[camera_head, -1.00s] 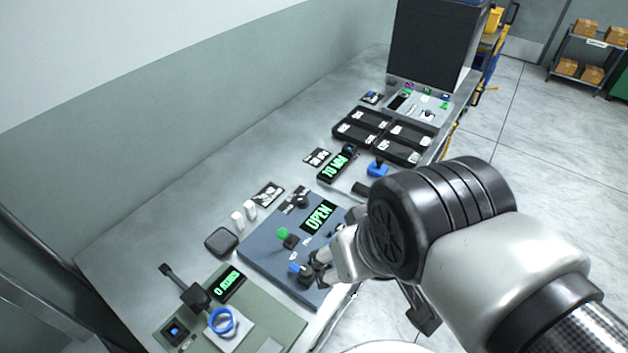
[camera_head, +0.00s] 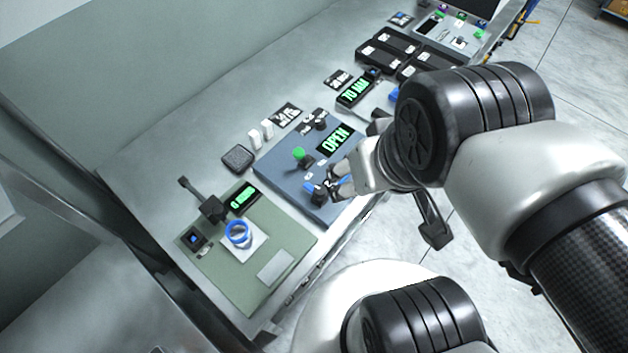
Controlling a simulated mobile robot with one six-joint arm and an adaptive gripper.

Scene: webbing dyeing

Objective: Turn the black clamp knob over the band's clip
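A blue-grey panel (camera_head: 283,172) on the bench carries a green-lit display (camera_head: 335,140) reading OPEN. Near its front edge a small black knob (camera_head: 319,197) stands beside blue pieces (camera_head: 308,187), which may be the band; the clip cannot be made out. My gripper (camera_head: 333,189) is low over this front edge, its fingertips close to the right side of the black knob. Whether they touch it, and how far apart they are, cannot be told at this size. My gripper and wrist hide part of the panel's right side.
A green-topped knob (camera_head: 300,154) and another black knob (camera_head: 320,120) stand on the panel behind. A green mat (camera_head: 213,268) with a blue ring (camera_head: 238,233) lies at left. Black trays (camera_head: 383,56) stand farther back.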

